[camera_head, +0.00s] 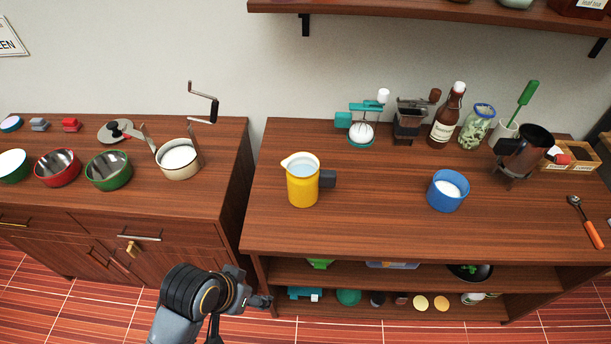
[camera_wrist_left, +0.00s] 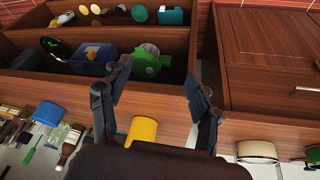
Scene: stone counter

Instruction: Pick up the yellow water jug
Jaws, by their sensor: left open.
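The yellow water jug (camera_head: 303,184) stands upright on the right wooden counter, near its left end. It has a white rim and spout and a dark handle on its right side. My left gripper (camera_head: 262,301) is in front of the counter and below its top, apart from the jug. In the left wrist view the gripper (camera_wrist_left: 160,92) is open with nothing between its fingers. Part of the yellow jug (camera_wrist_left: 143,130) shows beyond the fingers there, partly hidden by the gripper body. My right gripper is not in view.
Bottles and jars, including a brown bottle (camera_head: 446,117), line the back. A cream pot (camera_head: 179,160) and bowls stand on the left counter (camera_head: 215,190), across a narrow gap. Counter space around the jug is clear.

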